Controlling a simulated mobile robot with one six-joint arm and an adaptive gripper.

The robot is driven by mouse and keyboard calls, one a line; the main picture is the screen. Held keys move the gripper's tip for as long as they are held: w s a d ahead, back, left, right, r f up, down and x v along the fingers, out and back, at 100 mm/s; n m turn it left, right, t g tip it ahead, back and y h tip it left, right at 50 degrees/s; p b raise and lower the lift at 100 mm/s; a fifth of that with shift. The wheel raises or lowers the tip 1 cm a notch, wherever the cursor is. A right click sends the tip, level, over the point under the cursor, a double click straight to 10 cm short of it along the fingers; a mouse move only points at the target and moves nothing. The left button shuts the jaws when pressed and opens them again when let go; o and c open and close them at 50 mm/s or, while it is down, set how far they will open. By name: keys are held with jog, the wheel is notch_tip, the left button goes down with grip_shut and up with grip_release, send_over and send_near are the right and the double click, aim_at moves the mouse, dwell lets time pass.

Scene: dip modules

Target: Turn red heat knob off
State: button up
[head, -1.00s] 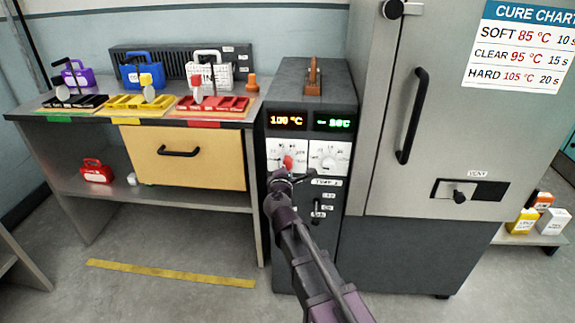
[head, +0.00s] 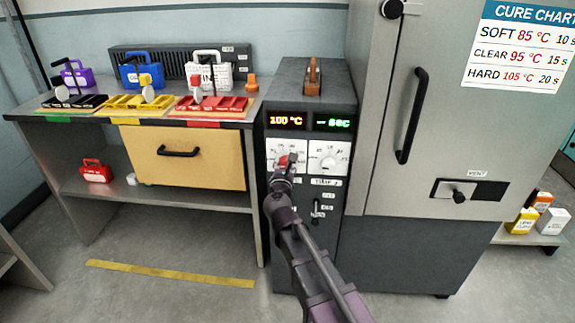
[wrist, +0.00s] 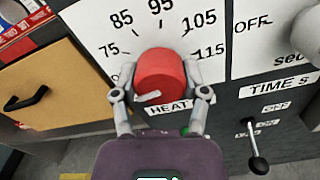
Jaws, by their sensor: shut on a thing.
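The red heat knob (wrist: 160,76) sits on a white dial plate with printed numbers from 75 to 115, above a label that begins "HEAT". In the head view the red knob (head: 284,160) is on the left dial of the grey control cabinet (head: 310,245), partly hidden by my gripper. My gripper (wrist: 160,88) is shut on the knob, with one finger on each side of it. It also shows in the head view (head: 284,167). A small pale pointer (wrist: 149,97) shows at the knob's lower left. The orange display (head: 286,120) reads about 100 °C.
A white timer dial (head: 328,158) is right beside the heat dial, under a green display (head: 332,122). A toggle lever (wrist: 257,155) sits lower right. A tall grey oven door (head: 400,90) stands right; a bench with a yellow drawer (head: 190,165) stands left.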

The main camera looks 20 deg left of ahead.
jog(key=shift+w+n, duration=0.1)
jog(key=shift+n, duration=0.2)
jog(key=o, duration=1.1)
jog(key=shift+o, duration=0.2)
jog(key=shift+s, duration=0.2)
jog(key=v, duration=1.1)
jog(key=shift+s, duration=0.35)
jog(key=shift+d, duration=0.1)
